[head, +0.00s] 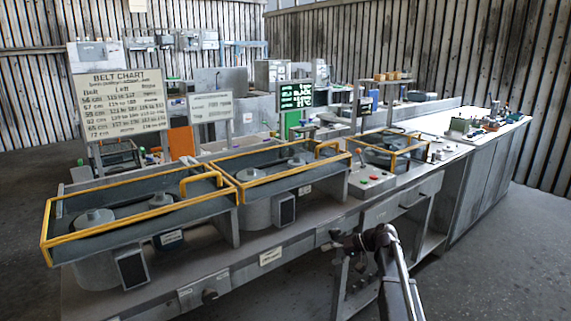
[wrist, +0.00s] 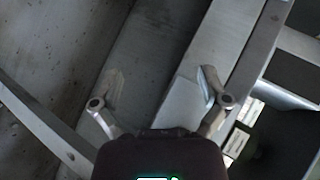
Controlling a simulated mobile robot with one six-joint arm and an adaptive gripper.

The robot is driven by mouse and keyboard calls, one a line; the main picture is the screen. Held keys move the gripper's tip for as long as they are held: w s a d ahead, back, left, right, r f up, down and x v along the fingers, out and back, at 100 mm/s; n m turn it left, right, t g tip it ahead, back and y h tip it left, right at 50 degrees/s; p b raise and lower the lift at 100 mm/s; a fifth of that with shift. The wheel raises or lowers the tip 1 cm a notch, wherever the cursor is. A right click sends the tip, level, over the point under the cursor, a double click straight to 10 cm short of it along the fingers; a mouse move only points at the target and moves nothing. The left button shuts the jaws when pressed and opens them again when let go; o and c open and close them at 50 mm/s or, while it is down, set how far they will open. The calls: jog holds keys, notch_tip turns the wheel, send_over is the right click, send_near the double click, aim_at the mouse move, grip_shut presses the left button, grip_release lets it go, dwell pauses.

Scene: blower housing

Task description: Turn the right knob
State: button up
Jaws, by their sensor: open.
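A dark round knob (head: 209,295) sits on the front face of the grey bench at the lower left of the head view. I cannot see a second knob on this face clearly; my gripper covers part of the face further right. My gripper (head: 338,241) is in front of the bench's front edge, right of the knob that shows. In the wrist view my gripper (wrist: 161,102) has its fingers spread wide with nothing between them. No knob can be made out in the wrist view, only grey metal surfaces.
Two grey housings with yellow rails (head: 150,212) stand on the bench (head: 130,297). A control box with buttons (head: 371,182) stands right of them. A belt chart board (head: 120,103) rises behind. Dark floor (head: 490,250) is free at the right.

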jog(key=s+f+g+h, duration=0.1)
jog(key=s+f+h, duration=0.25)
jog(key=s, duration=0.45)
jog(key=s+d+f+h, duration=0.1)
jog(key=s+f+h, duration=0.25)
jog(key=s, duration=0.45)
jog(key=s+f+g+h, duration=0.1)
jog(key=s+f+h, duration=0.2)
jog(key=s+h, duration=0.35)
notch_tip(320, 180, up, 22)
jog(key=s+y+p, duration=0.1)
jog(key=p, duration=2)
jog(key=shift+d+m+y, duration=0.2)
jog(key=shift+m+y, duration=0.1)
jog(key=shift+y, duration=0.05)
jog(key=shift+s, duration=0.1)
